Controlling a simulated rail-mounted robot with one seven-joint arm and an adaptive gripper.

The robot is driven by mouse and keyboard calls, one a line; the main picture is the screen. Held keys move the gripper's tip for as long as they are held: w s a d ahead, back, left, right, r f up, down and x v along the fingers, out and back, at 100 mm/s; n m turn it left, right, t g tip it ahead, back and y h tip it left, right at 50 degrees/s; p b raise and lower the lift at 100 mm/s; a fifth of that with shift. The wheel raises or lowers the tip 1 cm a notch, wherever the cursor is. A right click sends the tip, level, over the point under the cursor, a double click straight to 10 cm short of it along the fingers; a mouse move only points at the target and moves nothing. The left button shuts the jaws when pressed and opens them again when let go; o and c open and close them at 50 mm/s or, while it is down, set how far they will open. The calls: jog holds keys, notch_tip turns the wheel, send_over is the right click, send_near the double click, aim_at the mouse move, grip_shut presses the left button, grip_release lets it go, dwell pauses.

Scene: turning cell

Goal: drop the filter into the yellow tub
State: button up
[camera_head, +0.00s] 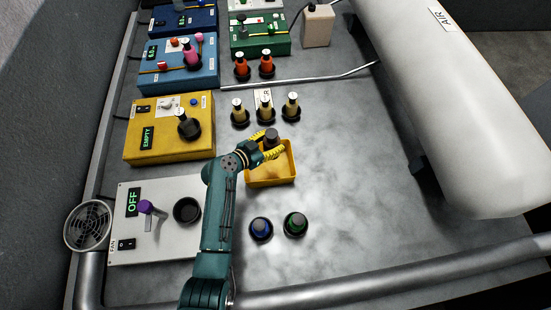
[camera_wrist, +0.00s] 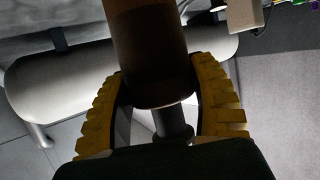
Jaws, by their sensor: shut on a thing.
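The filter, a dark brown cylinder (camera_head: 271,136), is between the yellow fingers of my gripper (camera_head: 268,146). The wrist view shows it large and close (camera_wrist: 147,45), with both ribbed fingers (camera_wrist: 158,110) closed against its sides. The yellow tub (camera_head: 272,181) is an open rectangular tray on the bench. My gripper is over the tub's far part, and the filter shows at its far edge in the picture. The exact height above the tub cannot be told. My gripper and wrist hide part of the tub's far left side.
Blue (camera_head: 261,229) and green (camera_head: 295,224) capped items stand in front. A yellow box (camera_head: 150,142) and a white fan box (camera_head: 155,245) are left. Bench right of the tub is clear up to the white AIR tank (camera_head: 450,100).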

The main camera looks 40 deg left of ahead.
jog(key=shift+d+f, duration=0.15)
jog(key=shift+f, duration=0.35)
notch_tip(320, 180, down, 5)
jog(key=b, duration=0.8)
jog(key=shift+s+f, duration=0.1)
jog(key=o, duration=1.2)
jog(key=shift+c, duration=0.2)
jog(key=shift+o, duration=0.8)
jog(key=v, duration=1.2)
